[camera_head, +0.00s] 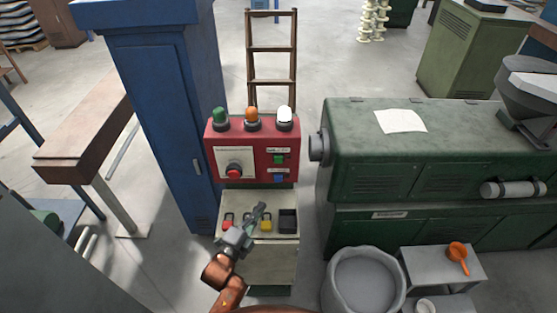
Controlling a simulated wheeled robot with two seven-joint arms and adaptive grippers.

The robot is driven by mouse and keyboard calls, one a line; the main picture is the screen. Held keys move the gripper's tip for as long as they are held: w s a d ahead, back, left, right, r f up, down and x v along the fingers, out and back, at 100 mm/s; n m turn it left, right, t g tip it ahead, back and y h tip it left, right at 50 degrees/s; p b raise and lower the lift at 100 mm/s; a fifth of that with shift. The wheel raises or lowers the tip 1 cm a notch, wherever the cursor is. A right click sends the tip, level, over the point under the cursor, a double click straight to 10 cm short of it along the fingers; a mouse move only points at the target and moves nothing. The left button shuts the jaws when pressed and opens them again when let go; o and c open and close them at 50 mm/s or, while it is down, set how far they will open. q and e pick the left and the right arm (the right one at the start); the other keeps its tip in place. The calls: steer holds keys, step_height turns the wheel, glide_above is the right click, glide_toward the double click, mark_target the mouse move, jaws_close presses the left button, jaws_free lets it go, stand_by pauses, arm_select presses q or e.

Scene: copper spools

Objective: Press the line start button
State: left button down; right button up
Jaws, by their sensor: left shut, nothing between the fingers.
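A red control box (209,151) stands on a pale grey cabinet in the middle of the view. On its right side are a green button (278,159) and, below it, a blue button (278,178). A large red round button (234,171) sits on the left side of its face. The small labels are too small to read. My left gripper (260,210) is shut and empty, below and in front of the box, over the sloped shelf with coloured padlock-like items. It appears apart from the buttons. My right gripper is not in view.
Green, orange (251,115) and white lamps top the box. A blue cabinet (165,110) stands close on the left, a dark green machine (420,150) on the right. A grey bin (363,281) and a small table (418,262) with an orange scoop (457,254) stand at front right.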

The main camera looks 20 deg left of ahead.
mark_target(278, 159)
arm_select(q)
steer(key=d+r+m+t+h, duration=0.1)
steer(key=d+r+m+h, duration=0.2)
steer(key=r, duration=0.3)
steer(key=s+d+r+m+t+h, duration=0.1)
steer(key=d+r+m+t+h, duration=0.1)
steer(key=r+m, duration=0.3)
step_height(278, 159, up, 2)
steer(key=shift+d+r+m+h, duration=0.25)
steer(key=shift+d+h, duration=0.25)
steer(key=shift+d, duration=0.35)
steer(key=w+a+b, duration=0.1)
steer(key=w+a, duration=0.1)
steer(key=w, duration=0.6)
steer(key=shift+w+a, duration=0.2)
steer(key=shift+a, duration=0.05)
steer(key=shift+w+f, duration=0.1)
steer(key=shift+w, duration=0.05)
steer(key=shift+w+a+b, duration=0.15)
steer(key=shift+w+b, duration=0.15)
